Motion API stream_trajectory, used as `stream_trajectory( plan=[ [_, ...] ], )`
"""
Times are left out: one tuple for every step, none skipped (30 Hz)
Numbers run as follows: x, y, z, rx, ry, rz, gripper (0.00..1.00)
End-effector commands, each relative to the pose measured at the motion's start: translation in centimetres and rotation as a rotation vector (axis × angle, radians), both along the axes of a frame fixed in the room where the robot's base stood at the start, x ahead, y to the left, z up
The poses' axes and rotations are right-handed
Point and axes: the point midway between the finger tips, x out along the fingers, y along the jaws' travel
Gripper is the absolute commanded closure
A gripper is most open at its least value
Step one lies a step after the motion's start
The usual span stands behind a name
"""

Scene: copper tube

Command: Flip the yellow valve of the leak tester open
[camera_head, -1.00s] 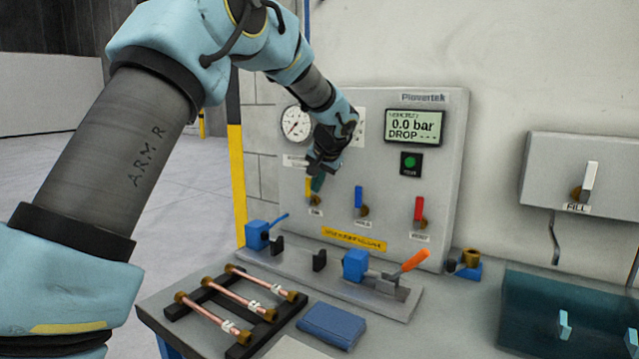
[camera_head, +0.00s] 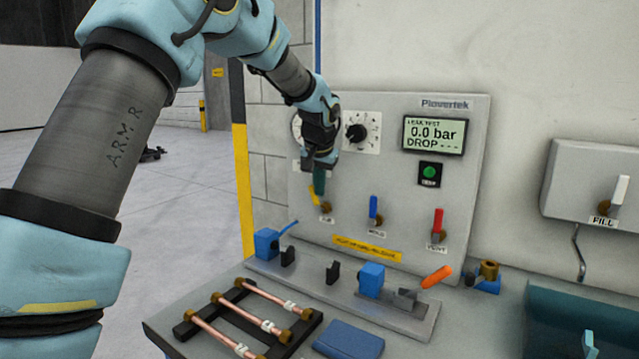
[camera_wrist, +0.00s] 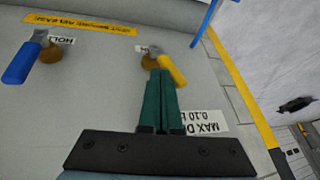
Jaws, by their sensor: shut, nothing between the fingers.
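The yellow valve (camera_head: 313,197) is the leftmost of three levers on the grey leak tester panel (camera_head: 400,185). Its yellow handle also shows in the wrist view (camera_wrist: 173,70), beside a brass hub. My gripper (camera_head: 319,190) is in front of the panel at this valve. Its green fingers are together and empty in the wrist view (camera_wrist: 159,78), with the tips at the hub and right alongside the yellow handle. I cannot tell whether they touch it. The fingers partly hide the handle in the head view.
A blue lever (camera_head: 373,207) and a red lever (camera_head: 438,222) stand right of the yellow one. Below are a fixture with blue blocks (camera_head: 371,280) and an orange handle (camera_head: 436,277), and copper tubes (camera_head: 225,335) on a black rack. The display (camera_head: 434,134) reads 0.0 bar.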

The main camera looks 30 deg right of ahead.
Motion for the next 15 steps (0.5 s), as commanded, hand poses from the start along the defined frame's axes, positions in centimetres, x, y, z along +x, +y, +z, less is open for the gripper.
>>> stream_trajectory(
  plan=[
    [0.1,0.2,0.1,0.001,0.000,0.003,1.00],
    [0.2,0.3,0.1,0.001,0.000,0.003,1.00],
    [0.2,0.4,0.1,0.002,0.000,0.003,1.00],
    [0.3,0.5,0.1,0.002,0.000,0.003,1.00],
    [0.4,0.6,0.1,0.002,0.000,0.003,1.00],
    [0.8,0.8,0.1,-0.015,0.028,0.008,1.00],
    [1.0,1.0,0.0,-0.026,0.046,0.009,1.00],
    [1.1,1.0,0.0,-0.036,0.066,0.009,1.00],
    [1.3,1.1,-0.1,-0.050,0.091,0.009,1.00],
    [1.4,1.2,-0.1,-0.060,0.110,0.009,1.00],
    [1.5,1.2,-0.1,-0.070,0.126,0.008,1.00],
    [1.5,1.2,-0.1,-0.065,0.120,0.003,1.00],
    [1.6,1.2,-0.2,-0.065,0.118,0.003,1.00],
    [1.8,1.3,-0.2,-0.065,0.118,0.003,1.00],
    [2.0,1.4,-0.3,-0.065,0.118,0.003,1.00]
  ],
)
